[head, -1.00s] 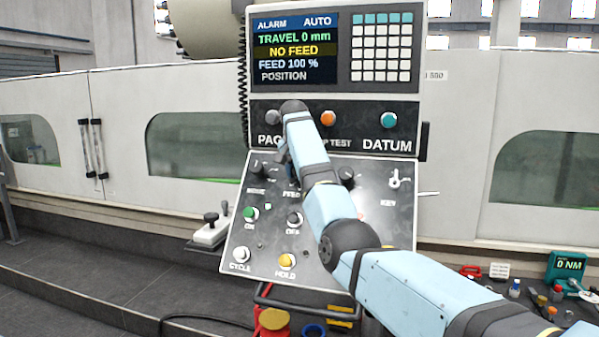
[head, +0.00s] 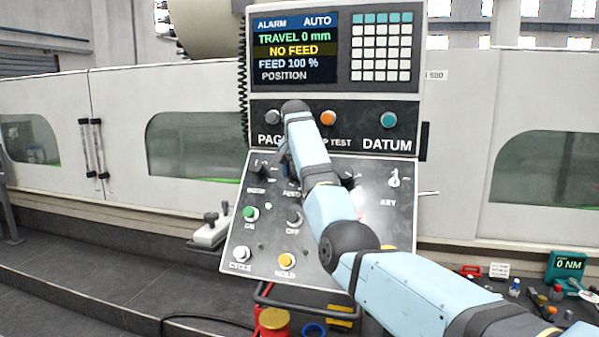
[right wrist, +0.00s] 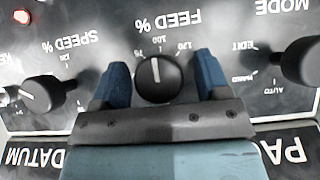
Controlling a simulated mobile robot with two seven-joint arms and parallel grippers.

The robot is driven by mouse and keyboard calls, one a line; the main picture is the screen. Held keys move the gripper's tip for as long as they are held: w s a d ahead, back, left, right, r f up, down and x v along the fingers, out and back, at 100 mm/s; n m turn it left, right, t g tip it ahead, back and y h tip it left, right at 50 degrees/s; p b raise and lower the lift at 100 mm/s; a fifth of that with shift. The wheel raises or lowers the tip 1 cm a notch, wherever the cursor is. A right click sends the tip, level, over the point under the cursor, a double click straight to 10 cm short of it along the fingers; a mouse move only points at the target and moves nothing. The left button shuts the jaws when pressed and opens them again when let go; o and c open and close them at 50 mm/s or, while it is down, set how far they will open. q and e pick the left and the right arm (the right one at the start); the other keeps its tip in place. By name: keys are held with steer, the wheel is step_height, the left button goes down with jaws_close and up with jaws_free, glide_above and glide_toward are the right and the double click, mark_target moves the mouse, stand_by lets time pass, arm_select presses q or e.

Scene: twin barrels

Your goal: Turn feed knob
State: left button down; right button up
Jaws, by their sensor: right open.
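The feed knob (right wrist: 158,78) is a round black knob with a white pointer line, under an upside-down "FEED %" label in the right wrist view. Its line points at about the 100 mark. My right gripper (right wrist: 160,66) is open, with one blue finger on each side of the knob. Gaps show between the fingers and the knob, so it is not gripped. In the head view my right arm reaches across the control panel (head: 240,235) and hides the feed knob. The screen (head: 293,48) reads "NO FEED" and "FEED 100 %". My left gripper is out of view.
The speed knob (right wrist: 45,93) and the mode knob (right wrist: 300,62) flank the feed knob. Green (head: 250,213) and yellow (head: 287,260) buttons sit lower on the panel.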

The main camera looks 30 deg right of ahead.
steer(key=b+v, duration=0.3)
steer(key=v, duration=1)
steer(key=shift+r, duration=0.35)
steer(key=shift+s, duration=0.1)
